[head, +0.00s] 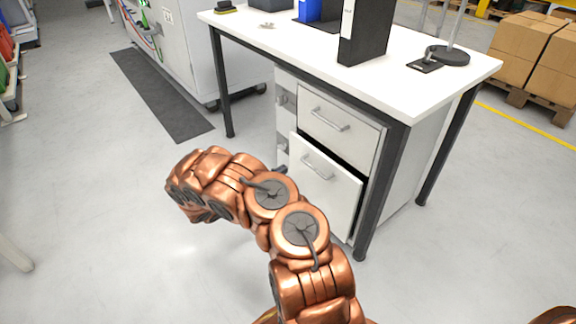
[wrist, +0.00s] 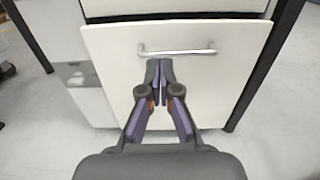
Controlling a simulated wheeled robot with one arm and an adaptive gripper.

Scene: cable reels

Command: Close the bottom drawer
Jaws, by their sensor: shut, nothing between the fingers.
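The bottom drawer (head: 331,193) of the white cabinet under the desk stands partly open, its front out ahead of the drawer above, with a dark gap over its top edge. In the wrist view its white front (wrist: 215,85) fills the middle, with a metal bar handle (wrist: 178,52). My gripper (wrist: 159,66) is shut and empty, its fingertips just below the handle and in front of the drawer face. I cannot tell whether they touch it. In the head view my copper arm reaches towards the drawer and a dark tip of the gripper (head: 281,170) shows at its left edge.
The top drawer (head: 340,124) is shut. Black desk legs (head: 380,190) stand close to the cabinet. The white desk top (head: 420,85) carries a black binder (head: 363,30) and a stand base (head: 447,55). The floor left of the cabinet is clear, beyond it a dark mat (head: 160,95).

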